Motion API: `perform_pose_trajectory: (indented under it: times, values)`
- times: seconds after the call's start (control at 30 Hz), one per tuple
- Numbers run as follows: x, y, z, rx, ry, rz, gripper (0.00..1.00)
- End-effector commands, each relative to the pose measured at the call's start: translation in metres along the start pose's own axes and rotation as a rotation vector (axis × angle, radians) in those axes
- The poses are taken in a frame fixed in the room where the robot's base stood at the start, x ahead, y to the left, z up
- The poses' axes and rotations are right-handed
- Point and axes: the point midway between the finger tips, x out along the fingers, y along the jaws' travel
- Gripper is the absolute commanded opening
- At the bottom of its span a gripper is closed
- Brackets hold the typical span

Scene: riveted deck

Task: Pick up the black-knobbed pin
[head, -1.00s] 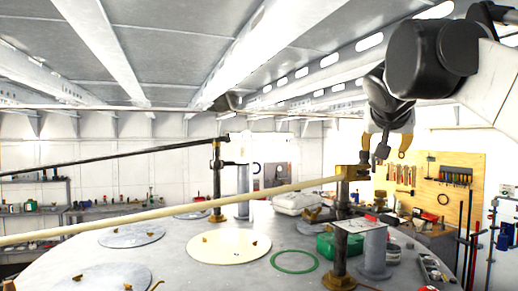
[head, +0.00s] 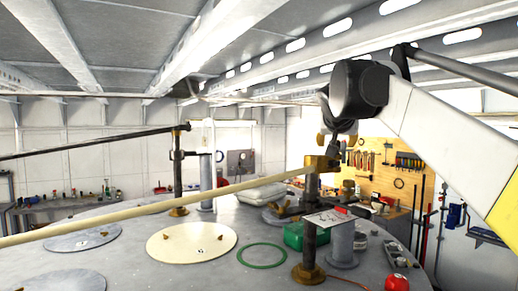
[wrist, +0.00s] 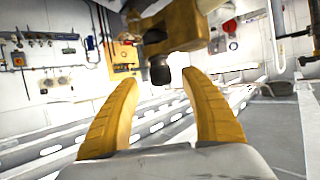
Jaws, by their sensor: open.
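The black-knobbed pin (wrist: 159,72) shows in the wrist view as a dark rounded knob on a short dark stem. It sticks out from a brass block (wrist: 178,30). In the head view this brass block (head: 321,163) caps a dark post on the round deck. My gripper (wrist: 159,78) has two yellow curved fingers, spread wide and empty. The knob appears between the fingertips in the wrist view; I see no contact with either finger. In the head view my gripper (head: 336,141) is just above the brass block, and the pin cannot be clearly made out.
A long pale bar (head: 170,205) runs left from the brass block. A small placard (head: 330,218) stands close to the post. A green box (head: 305,236), a green ring (head: 262,254) and a red object (head: 397,283) are on the deck. A pegboard (head: 395,165) with tools is behind.

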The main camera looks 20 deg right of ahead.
Motion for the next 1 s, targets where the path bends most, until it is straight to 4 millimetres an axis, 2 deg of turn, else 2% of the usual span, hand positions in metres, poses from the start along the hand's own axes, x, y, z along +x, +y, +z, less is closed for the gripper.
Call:
perform_pose_trajectory:
  times: [0.13, 0.33, 0.37, 0.5, 0.53, 1.0]
  values:
    - [0.020, 0.001, -0.001, 0.000, 0.001, 0.001, 0.53]
    - [0.022, 0.000, 0.000, 0.000, 0.000, 0.000, 0.53]
    - [0.022, 0.000, 0.000, 0.000, 0.000, 0.000, 0.49]
    - [0.022, 0.000, 0.000, 0.000, 0.000, 0.000, 0.06]
    - [0.022, 0.000, 0.000, 0.000, 0.000, 0.000, 0.00]
    - [0.020, 0.000, -0.004, 0.001, -0.001, 0.001, 0.00]
